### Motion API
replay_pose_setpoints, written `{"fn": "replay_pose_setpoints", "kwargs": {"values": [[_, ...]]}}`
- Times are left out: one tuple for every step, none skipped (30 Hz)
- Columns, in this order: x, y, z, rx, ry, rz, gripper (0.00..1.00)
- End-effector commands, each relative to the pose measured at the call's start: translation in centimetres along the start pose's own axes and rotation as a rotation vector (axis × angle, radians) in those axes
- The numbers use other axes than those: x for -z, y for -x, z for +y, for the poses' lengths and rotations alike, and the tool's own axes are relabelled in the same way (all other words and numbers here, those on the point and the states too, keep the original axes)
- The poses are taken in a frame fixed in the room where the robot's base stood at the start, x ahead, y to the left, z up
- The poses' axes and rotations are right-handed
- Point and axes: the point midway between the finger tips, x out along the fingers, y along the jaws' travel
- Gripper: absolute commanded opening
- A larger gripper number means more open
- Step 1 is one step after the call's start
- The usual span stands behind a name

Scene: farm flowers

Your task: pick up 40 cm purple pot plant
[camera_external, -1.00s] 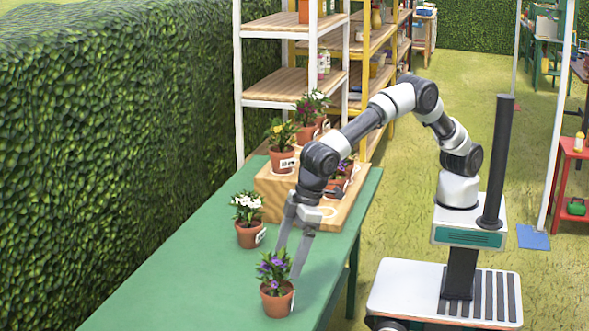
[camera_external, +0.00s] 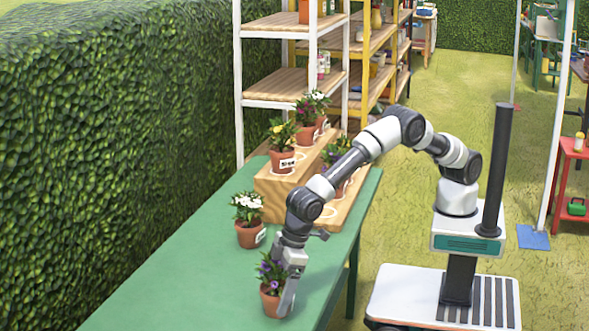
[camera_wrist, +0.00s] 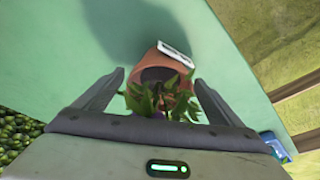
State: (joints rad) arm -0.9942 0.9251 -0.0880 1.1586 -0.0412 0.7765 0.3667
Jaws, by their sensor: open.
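A purple-flowered plant in a terracotta pot (camera_external: 270,303) stands upright on the green table near its front end. It also shows in the wrist view (camera_wrist: 158,73), with its leaves toward me and a white label on the pot's far side. My gripper (camera_external: 286,292) points down at this plant. In the wrist view its two fingers (camera_wrist: 159,80) are open, one on each side of the pot and leaves. Contact with the pot cannot be told. Another purple-flowered potted plant (camera_external: 335,152) stands on the wooden stepped stand, partly hidden by my arm. The labels' heights are not clearly readable.
A white-flowered pot (camera_external: 249,234) stands on the green table (camera_external: 180,285) behind the near plant. The wooden stand (camera_external: 270,192) holds other potted plants, including a yellow-flowered one (camera_external: 282,158). A hedge (camera_external: 100,150) runs along the left.

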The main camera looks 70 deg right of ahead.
Motion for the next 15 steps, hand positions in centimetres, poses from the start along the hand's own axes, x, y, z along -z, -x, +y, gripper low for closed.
{"fn": "replay_pose_setpoints", "kwargs": {"values": [[0.06, 0.11, 0.01, 0.000, 0.000, 0.001, 0.90], [0.05, 0.11, 0.01, 0.000, 0.000, 0.001, 0.90], [0.05, 0.11, 0.01, 0.000, 0.000, 0.001, 0.90], [0.04, 0.11, 0.01, 0.000, 0.000, 0.000, 0.88], [0.03, 0.11, 0.01, 0.000, 0.000, 0.000, 0.83], [0.03, 0.11, 0.01, 0.000, 0.000, 0.000, 0.76], [0.03, 0.11, 0.01, 0.000, 0.000, 0.000, 0.71], [0.03, 0.11, 0.01, 0.000, 0.000, 0.000, 0.66], [0.02, 0.11, 0.01, 0.000, 0.000, 0.000, 0.59], [0.02, 0.11, 0.01, 0.000, 0.000, 0.000, 0.54], [0.02, 0.11, 0.01, 0.000, 0.000, 0.000, 0.49], [0.02, 0.11, 0.01, 0.000, 0.000, 0.000, 0.43], [0.02, 0.11, 0.01, 0.000, 0.000, 0.000, 0.38], [0.02, 0.11, 0.01, 0.000, 0.000, 0.000, 0.33], [0.13, 0.22, -0.01, 0.001, 0.000, 0.002, 0.33]]}}
